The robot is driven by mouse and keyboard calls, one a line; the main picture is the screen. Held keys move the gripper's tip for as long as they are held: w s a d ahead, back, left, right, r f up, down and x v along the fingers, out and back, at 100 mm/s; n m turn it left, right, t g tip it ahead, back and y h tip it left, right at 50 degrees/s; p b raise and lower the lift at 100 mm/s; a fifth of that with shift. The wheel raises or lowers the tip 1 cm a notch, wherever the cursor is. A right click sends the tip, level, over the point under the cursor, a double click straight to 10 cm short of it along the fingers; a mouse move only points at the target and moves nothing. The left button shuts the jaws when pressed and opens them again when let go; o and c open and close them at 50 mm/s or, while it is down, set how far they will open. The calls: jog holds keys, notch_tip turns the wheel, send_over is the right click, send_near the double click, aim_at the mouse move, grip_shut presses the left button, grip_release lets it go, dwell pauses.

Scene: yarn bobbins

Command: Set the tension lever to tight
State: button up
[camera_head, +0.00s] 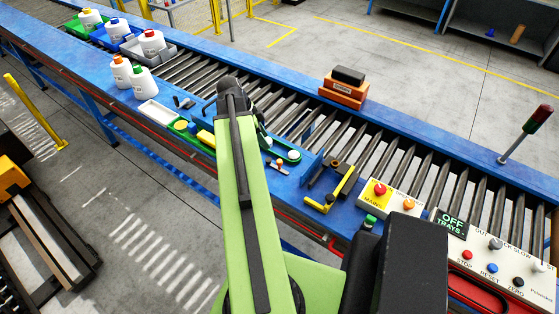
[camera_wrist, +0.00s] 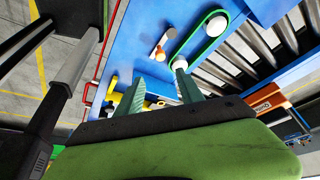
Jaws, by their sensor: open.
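In the head view, small parts by a white pulley (camera_head: 293,155) show to the right of my arm. My gripper (camera_wrist: 159,82) is open, its two teal fingers apart and empty, with the lever beyond their tips. In the head view, my arm mostly hides the gripper.
A yellow crank (camera_head: 344,188) stands right of the belt parts. Further right are a button box (camera_head: 395,200), an "OFF TRAYS" sign (camera_head: 451,223) and a control panel (camera_head: 490,265). Rollers (camera_head: 400,155) run behind.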

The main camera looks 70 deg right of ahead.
aim_at(279, 162)
jog(key=b+x, duration=1.2)
jog(key=x, duration=0.2)
jog(key=shift+d+f, duration=0.1)
jog(key=shift+f, duration=0.3)
jog(key=c, duration=0.9)
grip_shut()
